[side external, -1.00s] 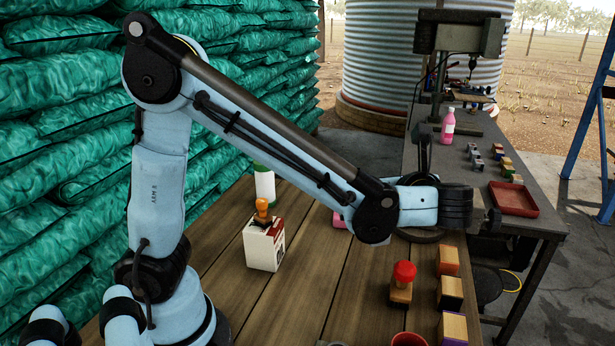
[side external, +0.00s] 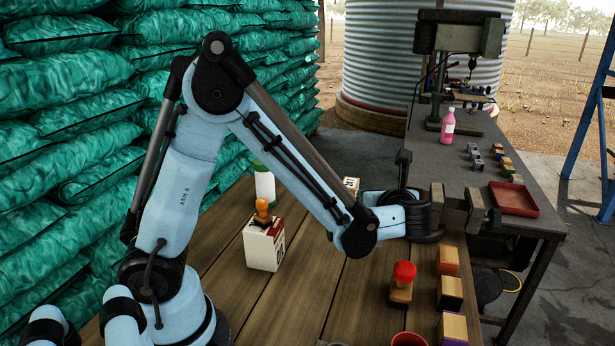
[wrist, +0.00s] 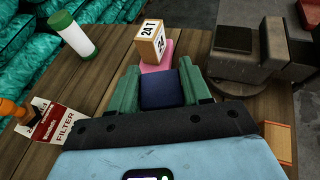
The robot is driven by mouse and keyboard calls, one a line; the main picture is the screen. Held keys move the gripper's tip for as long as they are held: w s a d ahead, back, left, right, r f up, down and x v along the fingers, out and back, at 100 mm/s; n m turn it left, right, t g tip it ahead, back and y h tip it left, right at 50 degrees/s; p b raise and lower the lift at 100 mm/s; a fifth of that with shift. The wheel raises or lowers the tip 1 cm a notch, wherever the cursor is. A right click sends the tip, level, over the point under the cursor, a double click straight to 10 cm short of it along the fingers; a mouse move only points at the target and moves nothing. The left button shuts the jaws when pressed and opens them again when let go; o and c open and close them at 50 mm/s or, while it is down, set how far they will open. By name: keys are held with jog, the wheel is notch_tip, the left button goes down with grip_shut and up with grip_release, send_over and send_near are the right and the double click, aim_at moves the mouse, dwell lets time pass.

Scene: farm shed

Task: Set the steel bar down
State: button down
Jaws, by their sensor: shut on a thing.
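My gripper (wrist: 160,74) shows in the wrist view as two green fingers closed on a dark blue-grey block between them, which I take to be the steel bar (wrist: 161,90). Only one face of it shows, so its length is hidden. Just beyond it are a pink thing (wrist: 160,66) and a tan and white box marked 24T (wrist: 151,40). In the side view my wrist hides the fingers and the bar. I cannot tell whether the bar touches the table (side external: 303,291).
A grey vise (side external: 475,208) stands close right of my wrist. A red-topped stamp (side external: 402,285) and coloured wooden blocks (side external: 449,292) line the near right. A white filter box (side external: 264,248) and a white bottle (side external: 265,187) stand left. Bare planks lie between.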

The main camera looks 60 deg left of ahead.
jog(key=shift+a+f, duration=0.1)
jog(key=shift+f, duration=1.95)
jog(key=shift+f, duration=0.1)
jog(key=c, duration=0.5)
grip_release()
